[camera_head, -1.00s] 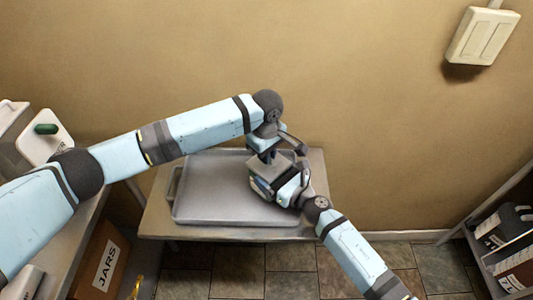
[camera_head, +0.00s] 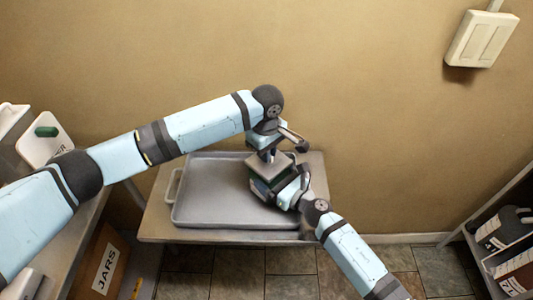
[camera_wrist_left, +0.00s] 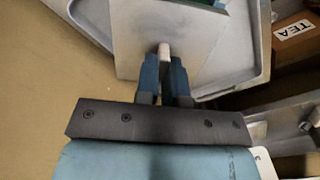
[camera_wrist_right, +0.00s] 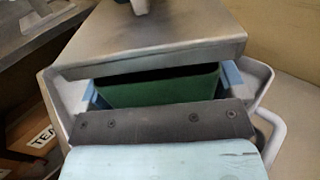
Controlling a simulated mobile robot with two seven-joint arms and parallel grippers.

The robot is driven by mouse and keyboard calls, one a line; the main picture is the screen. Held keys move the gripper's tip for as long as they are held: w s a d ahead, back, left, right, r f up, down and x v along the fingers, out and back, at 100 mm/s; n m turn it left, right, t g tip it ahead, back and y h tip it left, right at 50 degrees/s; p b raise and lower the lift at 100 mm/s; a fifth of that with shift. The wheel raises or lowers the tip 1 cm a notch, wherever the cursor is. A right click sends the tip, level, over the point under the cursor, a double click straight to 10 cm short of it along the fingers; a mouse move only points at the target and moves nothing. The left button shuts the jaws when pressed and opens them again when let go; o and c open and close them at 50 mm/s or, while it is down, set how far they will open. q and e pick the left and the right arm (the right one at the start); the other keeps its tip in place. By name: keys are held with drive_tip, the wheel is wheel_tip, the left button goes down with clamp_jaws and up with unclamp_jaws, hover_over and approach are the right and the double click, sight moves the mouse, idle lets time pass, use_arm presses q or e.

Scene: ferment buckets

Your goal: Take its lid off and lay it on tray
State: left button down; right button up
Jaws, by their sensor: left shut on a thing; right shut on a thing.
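A square grey lid (camera_head: 268,170) with a pale knob (camera_wrist_left: 164,50) is in my left gripper (camera_head: 267,153). That gripper is shut on the knob, as the left wrist view shows. Below the lid is a green container (camera_wrist_right: 160,88), held between the fingers of my right gripper (camera_head: 284,190). In the right wrist view the lid (camera_wrist_right: 150,42) is above the container, with a dark gap between them. The grey tray (camera_head: 215,215) lies on the table under and left of both grippers. The container's lower part is hidden by my right gripper.
The tray's left and middle floor is bare. A small table (camera_head: 155,225) carries it against the tan wall. A shelf with dark jugs (camera_head: 505,225) stands at the right. A box marked JARS (camera_head: 103,262) is at the lower left.

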idle(0.3)
use_arm(q)
drive_tip(key=shift+r, duration=2.05)
use_arm(e)
drive_tip(key=o, duration=1)
drive_tip(key=shift+s+d, duration=0.1)
